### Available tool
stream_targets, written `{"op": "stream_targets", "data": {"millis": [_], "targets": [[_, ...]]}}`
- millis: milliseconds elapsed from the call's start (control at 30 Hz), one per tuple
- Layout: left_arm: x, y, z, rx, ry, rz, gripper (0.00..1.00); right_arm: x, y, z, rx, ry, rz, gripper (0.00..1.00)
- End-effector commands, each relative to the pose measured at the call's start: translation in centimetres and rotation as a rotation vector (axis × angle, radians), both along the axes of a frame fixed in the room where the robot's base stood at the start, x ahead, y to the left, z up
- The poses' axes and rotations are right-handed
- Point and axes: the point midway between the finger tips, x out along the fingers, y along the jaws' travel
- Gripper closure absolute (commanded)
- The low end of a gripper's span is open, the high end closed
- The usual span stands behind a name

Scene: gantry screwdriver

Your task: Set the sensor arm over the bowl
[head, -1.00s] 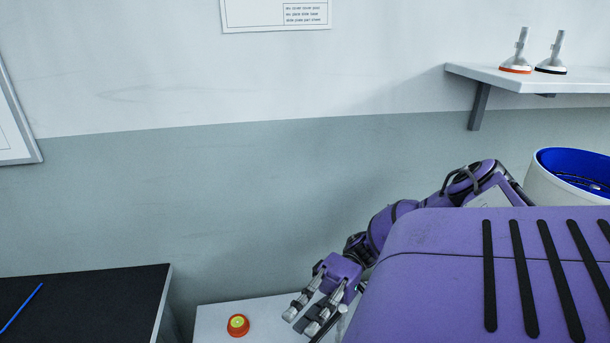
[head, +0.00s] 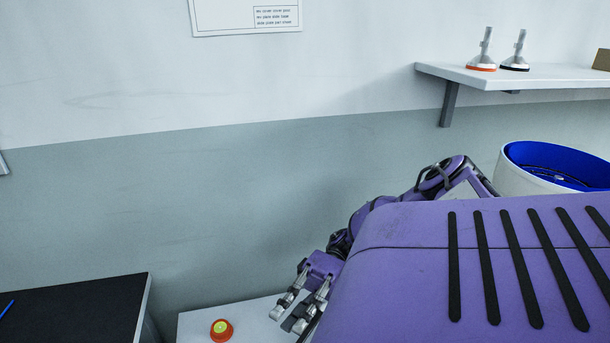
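The bowl (head: 505,172) stands at the right of the head view. It is a round white drum with a deep blue inside. Some small grey and dark parts show low inside it, too small to make out. I cannot pick out a sensor arm. My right gripper (head: 289,321) points down near the bottom middle, above the light bench top and well to the left of the bowl. Its metal fingers are apart, and I see nothing held between them. My own purple body hides the bench below the bowl. My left gripper is out of view.
An orange button with a yellow-green top (head: 221,330) sits on the light bench (head: 195,327), left of my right gripper. A dark table (head: 90,310) with a blue stick is at lower left. A wall shelf (head: 520,77) carries two suction-cup-like stands and a brown box.

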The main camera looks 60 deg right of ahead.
Motion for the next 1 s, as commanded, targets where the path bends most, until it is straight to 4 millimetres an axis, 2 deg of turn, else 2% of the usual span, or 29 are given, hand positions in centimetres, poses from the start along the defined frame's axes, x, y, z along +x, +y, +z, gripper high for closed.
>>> {"op": "stream_targets", "data": {"millis": [200, 400, 500, 700, 1000], "targets": [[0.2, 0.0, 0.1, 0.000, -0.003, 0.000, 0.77, -0.6, -4.9, -0.1, -0.007, 0.003, -0.002, 1.00], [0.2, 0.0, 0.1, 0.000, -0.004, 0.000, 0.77, -1.0, -8.2, -0.1, -0.005, 0.004, 0.000, 1.00], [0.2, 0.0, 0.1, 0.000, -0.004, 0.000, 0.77, -1.1, -9.3, -0.1, -0.005, 0.004, 0.000, 1.00], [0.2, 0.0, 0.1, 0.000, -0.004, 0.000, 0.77, -1.2, -10.3, 0.0, -0.002, 0.002, 0.001, 1.00], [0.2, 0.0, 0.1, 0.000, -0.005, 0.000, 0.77, -1.2, -10.4, 0.0, -0.001, 0.001, 0.000, 1.00]]}}
